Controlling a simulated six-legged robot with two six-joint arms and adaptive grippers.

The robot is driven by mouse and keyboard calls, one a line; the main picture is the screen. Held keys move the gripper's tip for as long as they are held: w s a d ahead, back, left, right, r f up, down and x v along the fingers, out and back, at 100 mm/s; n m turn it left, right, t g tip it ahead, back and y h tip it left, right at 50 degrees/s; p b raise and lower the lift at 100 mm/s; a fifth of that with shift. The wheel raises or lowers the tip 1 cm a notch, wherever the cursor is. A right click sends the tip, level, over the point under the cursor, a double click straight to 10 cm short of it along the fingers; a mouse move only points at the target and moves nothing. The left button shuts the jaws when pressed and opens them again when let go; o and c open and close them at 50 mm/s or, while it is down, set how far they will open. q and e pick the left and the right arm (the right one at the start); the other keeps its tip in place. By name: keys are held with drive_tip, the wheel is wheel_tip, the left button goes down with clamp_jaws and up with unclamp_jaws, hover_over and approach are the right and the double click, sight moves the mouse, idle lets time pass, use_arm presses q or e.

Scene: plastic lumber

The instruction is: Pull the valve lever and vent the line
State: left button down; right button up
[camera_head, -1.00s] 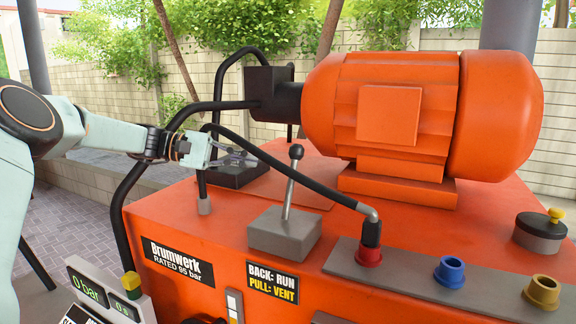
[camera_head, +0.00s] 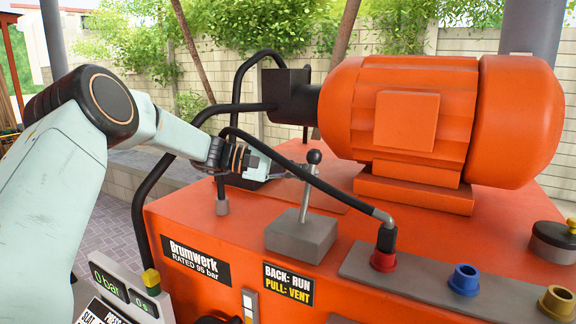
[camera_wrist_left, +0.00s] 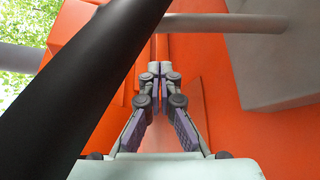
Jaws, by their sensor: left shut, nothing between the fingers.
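The valve lever (camera_head: 309,190) is a thin grey rod with a dark ball knob, rising from a grey block (camera_head: 301,235) on the orange machine; it stands nearly upright, leaning slightly right. My left gripper (camera_head: 298,172) is shut and empty, its fingertips close to the lever's left side just below the knob; I cannot tell whether they touch. In the left wrist view the closed fingers (camera_wrist_left: 160,72) meet at their tips, and a grey rod (camera_wrist_left: 230,23) runs beyond them. The label (camera_head: 288,284) reads "BACK: RUN, PULL: VENT". My right gripper is not in view.
A black hose (camera_head: 285,175) arches past my left gripper to a red fitting (camera_head: 383,262), and crosses the left of the wrist view. The orange motor (camera_head: 410,125) stands behind the lever. A display (camera_head: 108,282) reads "0 bar". Blue (camera_head: 465,280) and yellow (camera_head: 560,302) ports sit at right.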

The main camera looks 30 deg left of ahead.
sight(309, 187)
use_arm(q)
drive_tip(key=s, duration=0.1)
drive_tip(key=s+r+p, duration=0.1)
drive_tip(key=s+d, duration=0.1)
drive_tip(key=shift+s+r, duration=0.15)
drive_tip(key=shift+r, duration=0.25)
drive_tip(key=shift+a+f, duration=0.1)
drive_tip(key=shift+a, duration=0.05)
drive_tip(key=shift+w, duration=0.2)
